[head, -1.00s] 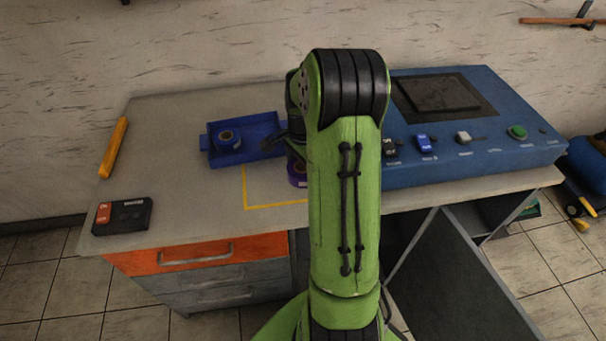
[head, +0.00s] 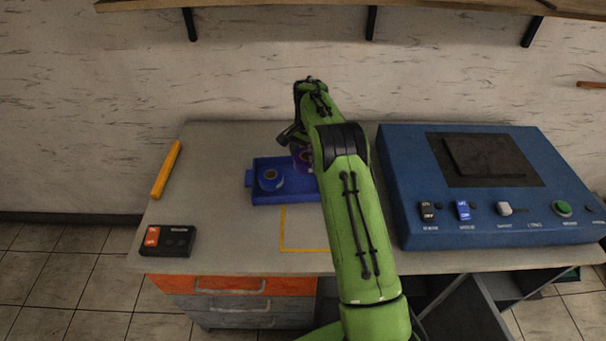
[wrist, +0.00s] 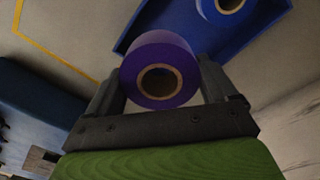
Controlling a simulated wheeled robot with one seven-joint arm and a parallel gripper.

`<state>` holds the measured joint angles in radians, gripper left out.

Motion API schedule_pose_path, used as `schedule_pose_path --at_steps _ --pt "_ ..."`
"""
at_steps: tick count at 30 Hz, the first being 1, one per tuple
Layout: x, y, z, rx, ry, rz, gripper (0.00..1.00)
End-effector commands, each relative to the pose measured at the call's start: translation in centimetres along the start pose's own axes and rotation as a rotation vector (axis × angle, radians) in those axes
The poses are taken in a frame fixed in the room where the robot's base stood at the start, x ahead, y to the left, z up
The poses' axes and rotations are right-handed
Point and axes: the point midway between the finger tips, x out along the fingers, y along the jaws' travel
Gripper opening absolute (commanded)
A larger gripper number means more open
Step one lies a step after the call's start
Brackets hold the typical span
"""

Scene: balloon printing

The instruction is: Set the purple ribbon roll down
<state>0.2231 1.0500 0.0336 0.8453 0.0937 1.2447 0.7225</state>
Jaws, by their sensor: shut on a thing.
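The purple ribbon roll (wrist: 140,63) sits between the two fingers of my gripper (wrist: 162,78) in the wrist view, its brown core facing the camera. My gripper is shut on it. In the head view the purple roll (head: 301,160) is partly hidden by my arm, at the back right part of the blue tray (head: 290,195). The tray also shows in the wrist view (wrist: 189,37), past the roll. I cannot tell whether the roll touches the tray. A blue ribbon roll (head: 271,180) rests in the tray's left part.
A yellow outline (head: 283,230) marks the table in front of the tray. A blue machine (head: 400,180) with switches stands on the right. A black remote-like box (head: 168,240) and a yellow bar (head: 166,170) lie left.

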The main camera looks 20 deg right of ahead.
Motion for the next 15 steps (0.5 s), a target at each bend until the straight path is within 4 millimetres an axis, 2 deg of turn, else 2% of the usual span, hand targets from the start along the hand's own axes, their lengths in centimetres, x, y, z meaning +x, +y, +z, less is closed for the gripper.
schedule_pose_path --at_steps 3,10,15 --pt "2.9 0.0 0.1 -0.002 -0.005 0.005 0.49" --pt "6.3 0.0 0.0 -0.001 -0.002 0.003 0.49" --pt "9.7 0.0 0.0 0.000 -0.002 0.002 0.49"
